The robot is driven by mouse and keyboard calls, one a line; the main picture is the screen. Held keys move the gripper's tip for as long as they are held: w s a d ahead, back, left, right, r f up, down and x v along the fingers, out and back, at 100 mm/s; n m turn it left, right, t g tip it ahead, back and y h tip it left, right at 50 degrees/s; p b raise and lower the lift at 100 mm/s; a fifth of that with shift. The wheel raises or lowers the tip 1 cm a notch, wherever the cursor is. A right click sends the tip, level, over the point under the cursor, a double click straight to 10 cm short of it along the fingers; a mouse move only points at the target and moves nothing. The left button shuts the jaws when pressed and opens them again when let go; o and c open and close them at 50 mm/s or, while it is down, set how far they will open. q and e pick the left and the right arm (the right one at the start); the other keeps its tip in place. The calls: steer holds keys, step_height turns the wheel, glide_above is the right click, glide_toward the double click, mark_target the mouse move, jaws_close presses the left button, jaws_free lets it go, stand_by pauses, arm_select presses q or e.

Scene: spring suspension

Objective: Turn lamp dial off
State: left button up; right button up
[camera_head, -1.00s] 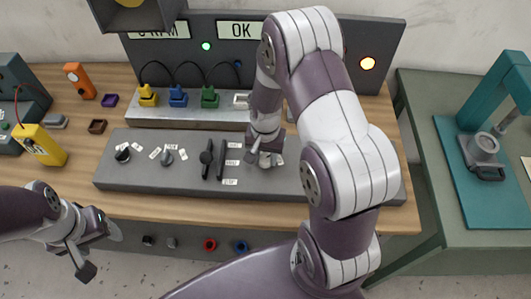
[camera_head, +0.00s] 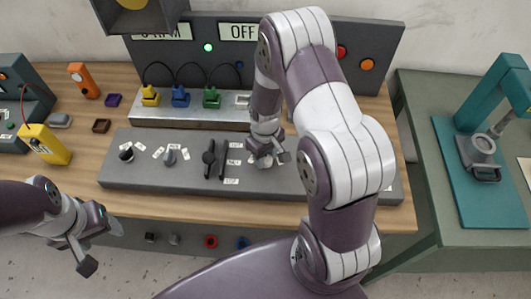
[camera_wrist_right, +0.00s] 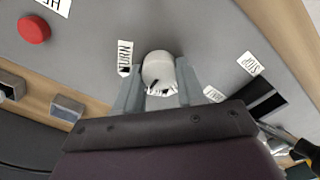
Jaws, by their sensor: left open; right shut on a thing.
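The grey control panel (camera_head: 140,178) lies along the front of the wooden bench. My right gripper (camera_head: 265,160) is over its middle right part, and the dial there is hidden behind it in the head view. In the right wrist view a round pale knob (camera_wrist_right: 158,70) sits between the two fingers of my right gripper (camera_wrist_right: 158,88), which is shut on it. The sign on the upright board reads OFF (camera_head: 240,32). The round lamp (camera_head: 367,64) at the board's right is dull orange. My left gripper (camera_head: 97,245) is open and empty in front of the bench.
A black dial (camera_head: 126,153), a grey dial (camera_head: 169,155) and black levers (camera_head: 209,157) stand left of my right gripper. A red button (camera_wrist_right: 33,29) is on the panel. A teal press (camera_head: 470,180) stands on the right table.

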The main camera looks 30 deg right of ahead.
mark_target(265, 158)
steer(key=n, duration=0.3)
steer(key=shift+w+r+n+p, duration=0.1)
steer(key=shift+r+n+p, duration=0.05)
steer(key=shift+n+p, duration=0.15)
steer(key=n, duration=0.3)
steer(key=shift+n, duration=0.3)
steer(key=n+p, duration=0.1)
steer(key=n, duration=0.4)
steer(key=shift+a+n, duration=0.1)
steer(key=shift+n, duration=0.6)
steer(key=o, duration=1)
steer(key=shift+o, duration=0.2)
step_height(265, 158, up, 13)
steer(key=b, duration=0.1)
steer(key=shift+f, duration=0.2)
